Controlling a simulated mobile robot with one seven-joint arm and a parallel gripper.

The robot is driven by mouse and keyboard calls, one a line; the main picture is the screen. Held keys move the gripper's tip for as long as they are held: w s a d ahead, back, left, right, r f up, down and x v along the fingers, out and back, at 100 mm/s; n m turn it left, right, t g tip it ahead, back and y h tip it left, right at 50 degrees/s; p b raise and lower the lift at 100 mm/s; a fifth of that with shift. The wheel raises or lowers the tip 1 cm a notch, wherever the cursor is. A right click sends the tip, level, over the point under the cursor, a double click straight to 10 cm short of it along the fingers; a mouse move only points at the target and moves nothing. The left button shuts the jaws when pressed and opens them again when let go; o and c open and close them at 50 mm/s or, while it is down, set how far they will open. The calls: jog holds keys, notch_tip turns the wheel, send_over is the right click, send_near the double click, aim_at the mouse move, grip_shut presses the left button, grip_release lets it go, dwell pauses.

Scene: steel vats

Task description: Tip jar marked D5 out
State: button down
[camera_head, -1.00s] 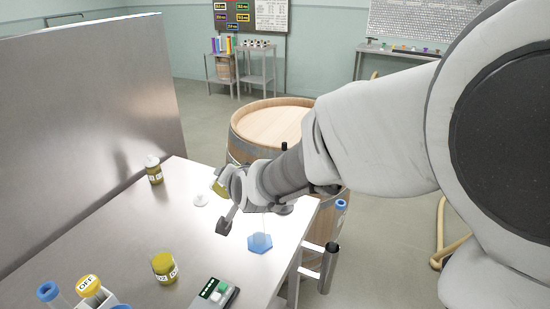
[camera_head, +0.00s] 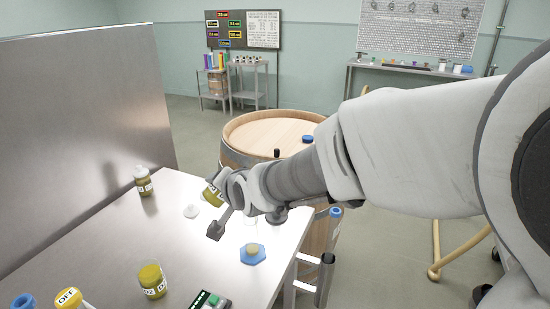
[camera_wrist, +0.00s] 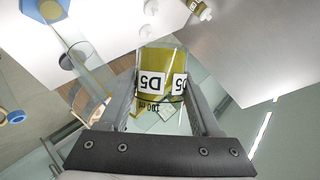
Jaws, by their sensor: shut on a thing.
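The jar marked D5 (camera_wrist: 155,75), clear with olive-yellow contents, sits between the two fingers of my gripper (camera_wrist: 160,110) in the wrist view. Its D5 labels look upside down there. In the head view the jar (camera_head: 212,193) is held tilted above the table, partly hidden by my gripper (camera_head: 222,205), which is shut on it. A clear cylinder on a blue hexagonal base (camera_head: 253,258) stands on the table below and right of the jar. Yellowish matter shows at its bottom, also in the wrist view (camera_wrist: 48,10).
A capped olive jar (camera_head: 145,184) stands at the table's back left. Another olive jar (camera_head: 153,281) stands in front, near a small device with a green button (camera_head: 211,302). A white lid (camera_head: 191,211) lies between. A barrel (camera_head: 262,131) stands behind the table.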

jog(key=shift+f+m+y+p, duration=0.35)
jog(key=shift+f+p, duration=0.3)
jog(key=shift+p, duration=0.9)
jog(key=shift+r+m+g+y+p, duration=0.55)
jog(key=shift+m+y+p, duration=0.25)
jog(key=shift+p, duration=2.65)
jog(key=shift+w+d+r+m+y+p, duration=0.2)
jog(key=shift+r+m+y+p, duration=0.15)
jog(key=shift+p, duration=0.85)
jog(key=shift+w+d+r+m+y+p, duration=0.1)
jog(key=shift+d+r+m+y+p, duration=0.2)
jog(key=shift+p, duration=0.9)
jog(key=shift+r+m+g+y+p, duration=0.35)
jog(key=shift+m+y+p, duration=0.35)
jog(key=shift+p, duration=0.8)
jog(key=f+n+b, duration=0.1)
jog(key=b, duration=0.2)
jog(key=shift+s+a+f+h, duration=0.1)
jog(key=shift+a+f+h, duration=0.1)
jog(key=shift+h, duration=0.2)
jog(key=b, duration=0.2)
jog(key=n+h+b, duration=0.1)
jog(key=shift+s+a+f+b, duration=0.2)
jog(key=shift+a+f+b, duration=0.1)
jog(key=shift+f+b, duration=0.1)
jog(key=shift+r, duration=0.3)
jog(key=shift+f, duration=0.15)
